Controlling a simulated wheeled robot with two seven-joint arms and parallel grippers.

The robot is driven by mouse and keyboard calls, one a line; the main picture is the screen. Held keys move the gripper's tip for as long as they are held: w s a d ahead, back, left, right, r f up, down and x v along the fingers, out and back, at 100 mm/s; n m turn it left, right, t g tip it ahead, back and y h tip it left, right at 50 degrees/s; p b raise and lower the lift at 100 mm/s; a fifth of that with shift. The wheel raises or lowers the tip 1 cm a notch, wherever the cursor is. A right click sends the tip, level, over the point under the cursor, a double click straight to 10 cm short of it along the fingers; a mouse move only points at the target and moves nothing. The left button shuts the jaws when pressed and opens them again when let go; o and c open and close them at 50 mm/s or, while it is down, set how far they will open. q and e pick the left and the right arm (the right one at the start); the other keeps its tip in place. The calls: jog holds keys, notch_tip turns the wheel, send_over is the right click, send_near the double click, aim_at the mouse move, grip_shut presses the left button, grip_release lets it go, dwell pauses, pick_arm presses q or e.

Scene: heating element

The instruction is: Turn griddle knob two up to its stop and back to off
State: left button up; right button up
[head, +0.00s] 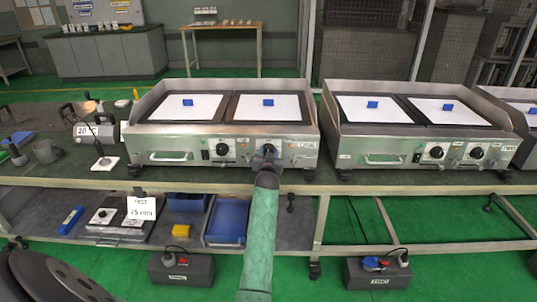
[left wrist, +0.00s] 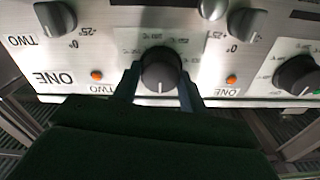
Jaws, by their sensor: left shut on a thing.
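The left griddle (head: 165,140) has a steel front panel with two black knobs. Its left knob (head: 222,149) is free. My left gripper (head: 267,155) is at its right knob, mostly covering it in the head view. In the left wrist view my left gripper (left wrist: 158,88) has its two fingers on either side of a dark round knob (left wrist: 160,68), shut on it. A white line on this knob points down in that picture. Labels ONE and TWO show upside down around it; which one names the held knob I cannot tell. My right gripper is not in view.
More knobs (left wrist: 55,18) sit near the held one in the left wrist view. A second griddle (head: 372,150) stands to the right. A sign and a small stand (head: 105,163) are at the left. A blue bin (head: 228,220) is on the lower shelf.

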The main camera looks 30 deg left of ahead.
pick_arm(q)
jog(key=o, duration=1)
jog(key=v, duration=0.7)
jog(key=shift+s+d, duration=0.2)
jog(key=shift+s, duration=0.15)
